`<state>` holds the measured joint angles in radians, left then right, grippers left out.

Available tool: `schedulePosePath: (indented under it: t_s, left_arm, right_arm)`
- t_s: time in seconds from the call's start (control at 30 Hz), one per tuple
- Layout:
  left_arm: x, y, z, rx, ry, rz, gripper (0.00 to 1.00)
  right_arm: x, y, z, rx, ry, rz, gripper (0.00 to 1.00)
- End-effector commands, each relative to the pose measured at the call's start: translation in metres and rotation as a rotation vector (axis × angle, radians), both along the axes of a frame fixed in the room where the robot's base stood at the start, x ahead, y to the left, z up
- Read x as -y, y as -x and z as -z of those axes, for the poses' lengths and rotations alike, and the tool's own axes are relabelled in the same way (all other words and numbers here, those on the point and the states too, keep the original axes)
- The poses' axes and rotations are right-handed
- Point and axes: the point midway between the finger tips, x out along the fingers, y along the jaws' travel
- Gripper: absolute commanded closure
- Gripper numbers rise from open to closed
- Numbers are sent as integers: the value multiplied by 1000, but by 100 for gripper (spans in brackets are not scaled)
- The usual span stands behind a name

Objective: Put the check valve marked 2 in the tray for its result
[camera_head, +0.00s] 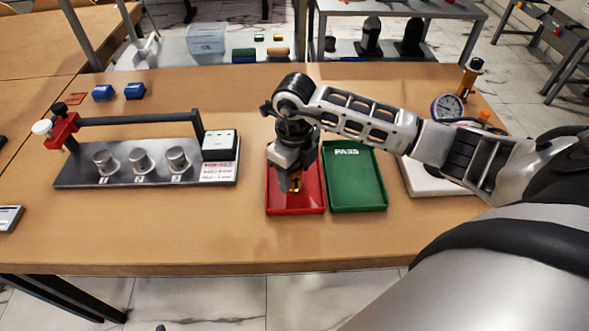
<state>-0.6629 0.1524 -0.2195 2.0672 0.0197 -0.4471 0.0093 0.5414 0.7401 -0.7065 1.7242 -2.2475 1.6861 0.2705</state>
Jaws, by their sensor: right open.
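My right gripper (295,179) points down over the red tray (310,209). Its jaws are open. A small brass-coloured piece shows at its tip; I cannot tell whether it is a valve or part of the fingers. Three short silver cylindrical parts stand in a row on the grey rig at the left: left (103,160), middle (140,161) and right (177,159). Small labels sit in front of them, too small to read surely. The green tray (366,195), marked PASS, is right of the red tray. The red tray's back is partly hidden by my gripper. My left gripper is out of view.
A round gauge (447,107) stands behind my right arm. The table front is clear.

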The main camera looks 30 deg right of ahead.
Motion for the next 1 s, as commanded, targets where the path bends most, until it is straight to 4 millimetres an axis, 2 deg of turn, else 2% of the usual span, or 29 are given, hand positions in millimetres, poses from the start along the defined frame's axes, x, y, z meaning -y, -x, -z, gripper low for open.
schedulePosePath:
  t_s: [0.07, 0.17, 0.6, 0.8, 1.0]
  left_arm:
    - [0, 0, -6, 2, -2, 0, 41]
    - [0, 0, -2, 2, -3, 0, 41]
    - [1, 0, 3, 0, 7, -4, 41]
    - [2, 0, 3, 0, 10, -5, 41]
    - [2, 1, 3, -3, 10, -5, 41]
  right_arm:
    - [0, 0, -6, 1, 0, 0, 45]
    - [1, -1, -16, 4, 2, 0, 45]
    - [0, -1, -104, 4, 1, 0, 45]
    - [0, -1, -121, 2, 0, 0, 45]
    - [0, 0, -124, 0, 0, 0, 45]
